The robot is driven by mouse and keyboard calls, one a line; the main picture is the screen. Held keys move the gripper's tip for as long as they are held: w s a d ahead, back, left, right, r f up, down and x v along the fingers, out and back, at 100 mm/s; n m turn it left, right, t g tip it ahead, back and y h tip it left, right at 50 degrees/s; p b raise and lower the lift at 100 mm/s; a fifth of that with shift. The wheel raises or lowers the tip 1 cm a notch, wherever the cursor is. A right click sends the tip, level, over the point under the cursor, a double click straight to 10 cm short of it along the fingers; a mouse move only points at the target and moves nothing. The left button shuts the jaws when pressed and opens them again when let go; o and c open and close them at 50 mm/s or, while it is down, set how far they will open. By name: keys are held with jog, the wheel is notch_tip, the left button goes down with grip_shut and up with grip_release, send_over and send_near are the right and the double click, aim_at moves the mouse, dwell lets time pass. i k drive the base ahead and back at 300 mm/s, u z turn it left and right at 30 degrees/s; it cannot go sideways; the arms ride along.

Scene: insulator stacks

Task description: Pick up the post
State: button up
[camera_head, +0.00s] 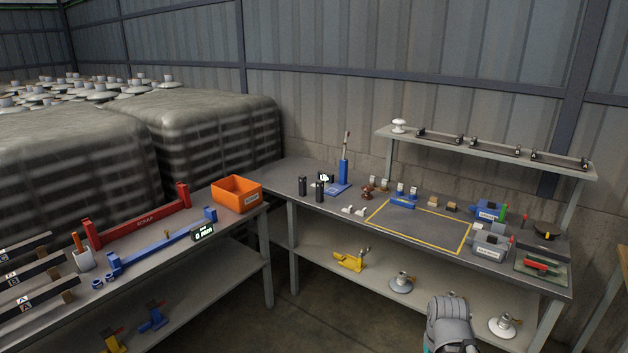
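Several upright pieces stand on the right-hand bench, and I cannot tell for sure which one is the post. A small brown, ribbed-looking piece (367,190) stands behind the yellow-outlined area. Two short black cylinders (303,187) stand upright at the bench's left part. A tall blue upright (344,171) with a thin rod on top rises from a blue base. A white disc-shaped piece (399,126) sits on the raised shelf. A grey part of my arm shows at the bottom right; my gripper is not in view.
The yellow-outlined area (420,228) on the right bench (325,220) is mostly clear. Blue and grey devices (491,246) crowd its right side. An orange bin (236,194) and a red frame (140,217) are on the left bench. Wrapped stacks (205,135) stand behind.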

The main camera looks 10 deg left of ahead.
aim_at(319, 183)
jog(key=u, duration=0.3)
jog(key=i, duration=1.15)
jog(key=u, duration=0.35)
